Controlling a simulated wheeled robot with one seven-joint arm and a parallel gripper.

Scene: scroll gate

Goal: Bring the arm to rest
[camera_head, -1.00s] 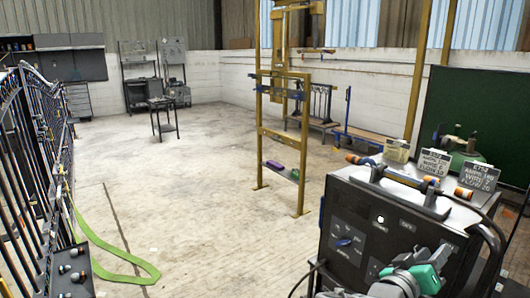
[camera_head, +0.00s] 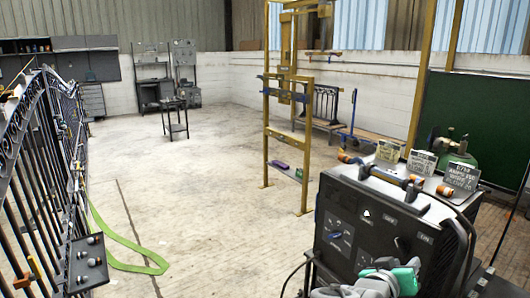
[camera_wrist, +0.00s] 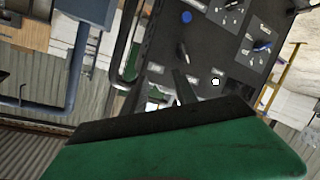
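My gripper (camera_head: 392,284) shows only in part at the bottom edge of the head view, as a grey wrist with teal-green parts. It is in front of the lower part of a black welding machine (camera_head: 340,222). In the wrist view a broad green piece with a black edge (camera_wrist: 190,145) fills the lower part of the picture. I cannot tell whether it is a finger of mine or something held. The machine's dark panel (camera_wrist: 205,50) with knobs shows beyond it. The fingertips are not clear, so the opening between them cannot be judged.
A dark metal gate (camera_head: 40,170) stands at the left, with a small black plate (camera_head: 86,264) in front. A green strap (camera_head: 125,240) lies on the floor. A yellow frame (camera_head: 268,140) stands mid-room. The central floor is open. A cable hangs at the machine's left.

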